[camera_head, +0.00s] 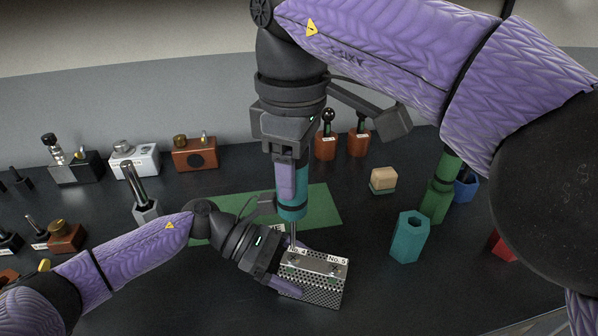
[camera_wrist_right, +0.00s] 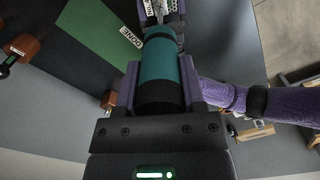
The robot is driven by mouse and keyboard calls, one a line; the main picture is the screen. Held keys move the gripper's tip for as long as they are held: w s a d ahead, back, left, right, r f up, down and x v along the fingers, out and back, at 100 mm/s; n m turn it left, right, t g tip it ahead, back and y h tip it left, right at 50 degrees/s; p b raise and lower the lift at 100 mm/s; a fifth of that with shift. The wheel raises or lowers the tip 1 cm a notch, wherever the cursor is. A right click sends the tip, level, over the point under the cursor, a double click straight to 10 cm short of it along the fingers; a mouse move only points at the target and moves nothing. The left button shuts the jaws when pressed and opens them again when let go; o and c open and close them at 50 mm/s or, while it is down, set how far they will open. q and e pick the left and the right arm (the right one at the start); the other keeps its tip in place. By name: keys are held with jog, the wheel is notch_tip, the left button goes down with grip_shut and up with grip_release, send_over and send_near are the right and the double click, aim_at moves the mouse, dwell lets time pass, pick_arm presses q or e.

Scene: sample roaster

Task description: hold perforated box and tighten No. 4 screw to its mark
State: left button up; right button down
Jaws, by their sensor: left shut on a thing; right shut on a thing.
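The perforated metal box (camera_head: 322,290) stands on the dark table with labels "No. 4" and "No. 5" on its top. My left gripper (camera_head: 288,262) is shut on the box from its left side. My right gripper (camera_head: 290,185) points down and is shut on a teal screwdriver (camera_head: 292,206), which also shows in the right wrist view (camera_wrist_right: 160,65). The screwdriver stands about upright, its shaft coming down at the No. 4 label. The No. 4 screw and its mark are hidden or too small to make out.
A green mat (camera_head: 318,205) lies behind the box. A teal hexagonal holder (camera_head: 409,238) and a green one (camera_head: 438,195) stand to the right, near a wooden block (camera_head: 383,179). Several small devices line the back and left.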

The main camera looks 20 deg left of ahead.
jog(key=n, duration=0.8)
jog(key=shift+w+n, duration=0.1)
jog(key=shift+n, duration=0.2)
jog(key=n, duration=0.6)
jog(key=shift+a, duration=0.15)
jog(key=n, duration=0.2)
jog(key=shift+n, duration=0.4)
jog(key=shift+f, duration=1.15)
